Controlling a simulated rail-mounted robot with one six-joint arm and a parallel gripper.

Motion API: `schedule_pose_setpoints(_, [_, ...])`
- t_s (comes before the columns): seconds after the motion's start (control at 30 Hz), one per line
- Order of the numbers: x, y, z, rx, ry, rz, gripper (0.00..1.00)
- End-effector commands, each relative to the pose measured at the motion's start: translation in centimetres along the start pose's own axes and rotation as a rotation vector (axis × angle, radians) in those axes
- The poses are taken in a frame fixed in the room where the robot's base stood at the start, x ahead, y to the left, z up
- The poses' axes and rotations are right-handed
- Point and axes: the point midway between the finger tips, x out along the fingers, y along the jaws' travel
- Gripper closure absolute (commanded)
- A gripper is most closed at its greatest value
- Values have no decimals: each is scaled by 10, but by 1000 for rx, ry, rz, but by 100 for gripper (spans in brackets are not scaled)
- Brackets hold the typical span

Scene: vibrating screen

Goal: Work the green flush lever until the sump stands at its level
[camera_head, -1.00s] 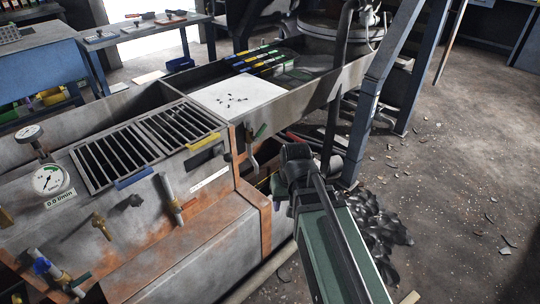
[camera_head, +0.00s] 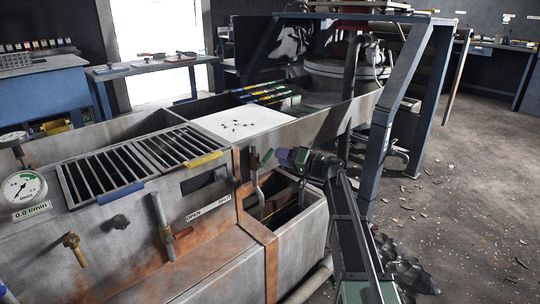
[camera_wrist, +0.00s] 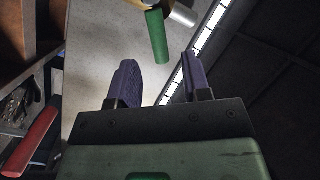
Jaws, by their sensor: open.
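The green flush lever (camera_head: 266,156) sits on a grey pipe fitting at the right end of the tank front. The wrist view shows its green handle (camera_wrist: 157,37) just beyond my fingertips, roughly centred between them and apart from them. My gripper (camera_head: 281,156) has purple fingers and is open and empty, close to the right of the lever. Its two fingers (camera_wrist: 160,78) stand apart in the wrist view. Below the lever is an open-topped compartment (camera_head: 314,222), which looks like the sump. Its inside is dark, and I cannot tell the water level.
A dial gauge (camera_head: 23,189) with a 0.0 l/min label is at left. Slatted grates (camera_head: 130,160) lie on the tank, above a brass valve (camera_head: 73,246) and a pipe handle (camera_head: 163,225). A blue frame post (camera_head: 385,125) stands right of my arm. Floor at right is mostly open.

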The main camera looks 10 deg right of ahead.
Motion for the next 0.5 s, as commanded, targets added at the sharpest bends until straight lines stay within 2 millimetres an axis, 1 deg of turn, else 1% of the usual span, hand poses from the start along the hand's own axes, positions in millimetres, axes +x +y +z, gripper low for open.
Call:
schedule_pose_setpoints(0.03, [13,1,-1,0,-1,-1,56])
schedule_pose_setpoints(0.1, [28,1,-1,0,-2,-1,56])
schedule_pose_setpoints(0.2, [43,1,0,1,-2,-1,56])
schedule_pose_setpoints(0.3, [51,0,0,1,0,1,56])
schedule_pose_setpoints(0.5, [52,0,0,1,0,1,56])
